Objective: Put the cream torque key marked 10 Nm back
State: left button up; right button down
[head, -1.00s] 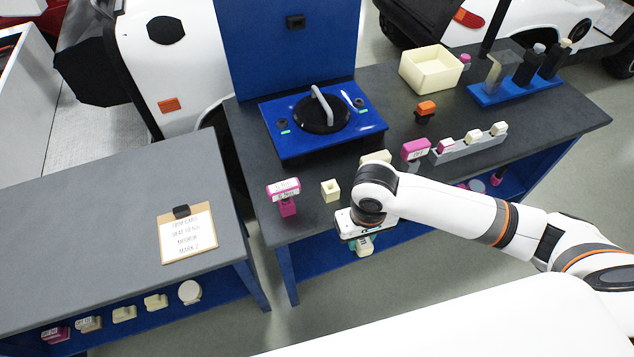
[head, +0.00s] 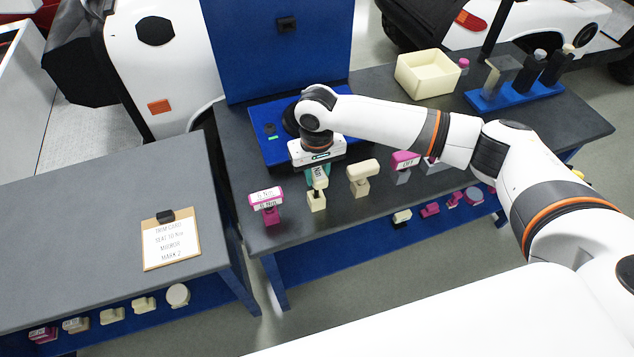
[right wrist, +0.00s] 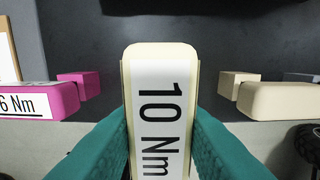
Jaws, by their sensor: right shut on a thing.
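The cream torque key marked 10 Nm (right wrist: 160,100) is between the teal fingers of my right gripper (head: 317,178), which is shut on it. In the head view the key (head: 319,182) is upright directly above a small cream holder block (head: 317,203) near the bench's front edge. A short dark part shows between key and block; I cannot tell how deep it sits. The right wrist view shows the label clearly, but the key's head hides the block. My left gripper is not in view.
A pink key (head: 266,198) stands left of the block and another cream key (head: 363,171) right of it. A blue tester plate (head: 264,150) lies behind. A cream bin (head: 428,74) is at the back. A clipboard (head: 171,243) lies on the left table.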

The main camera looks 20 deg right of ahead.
jog(key=shift+f, duration=1.9)
jog(key=shift+a, duration=0.1)
jog(key=c, duration=1.1)
grip_release()
notch_tip(320, 180, up, 12)
jog(key=shift+r+b, duration=0.1)
jog(key=shift+b, duration=0.6)
